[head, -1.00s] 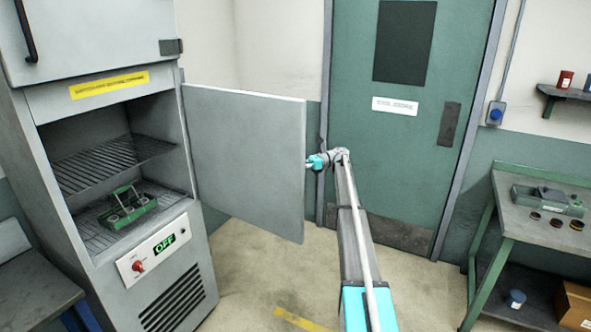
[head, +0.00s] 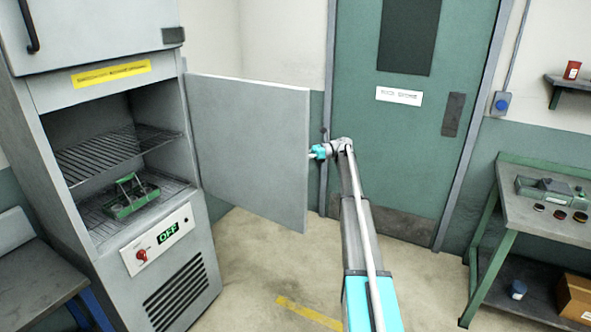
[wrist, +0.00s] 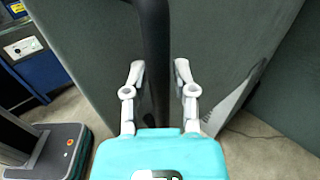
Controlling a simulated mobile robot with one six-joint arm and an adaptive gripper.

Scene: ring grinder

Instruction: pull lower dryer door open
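The lower dryer door (head: 250,150) is swung wide open to the right of the dryer (head: 150,285). Behind it, the lower chamber shows two wire racks. My gripper (wrist: 158,75) is at the door's free edge, its fingers on either side of a dark vertical door handle (wrist: 155,40). The fingers look closed in on the handle, which nearly fills the gap between them. In the head view my wrist (head: 320,152) shows just right of the door edge, and the fingertips and handle are hidden behind the door.
A green carrier (head: 132,200) sits on the lower rack. The control panel (head: 158,240) reads OFF. The upper door (head: 95,30) is shut. A green room door (head: 400,170) stands behind my arm. A workbench (head: 545,200) is at right; floor between is clear.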

